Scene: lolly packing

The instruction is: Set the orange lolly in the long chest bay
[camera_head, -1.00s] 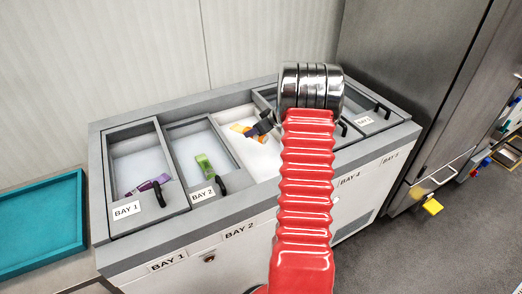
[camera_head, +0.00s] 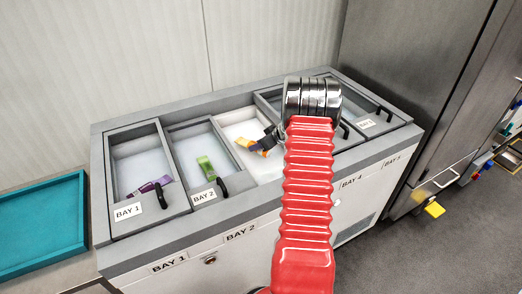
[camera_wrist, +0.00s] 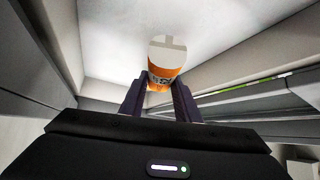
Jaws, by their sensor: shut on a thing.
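The orange lolly (camera_wrist: 160,78) is held between the dark fingers of my gripper (camera_wrist: 158,92) in the wrist view. A pale floor shows beyond it. In the head view my gripper (camera_head: 270,138) is low over the open third bay (camera_head: 236,125), its tips inside the bay opening. Orange (camera_head: 246,143) shows at its fingertips. My red arm hides the right part of this bay and its label. I cannot tell whether the lolly touches the bay floor.
Bay 1 (camera_head: 118,160) holds a purple lolly (camera_head: 150,185). Bay 2 (camera_head: 180,135) holds a green lolly (camera_head: 205,167). Grey dividers and rims stand around the bays. A teal tray (camera_head: 40,225) lies at the left. A tall steel cabinet (camera_head: 405,60) stands at the right.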

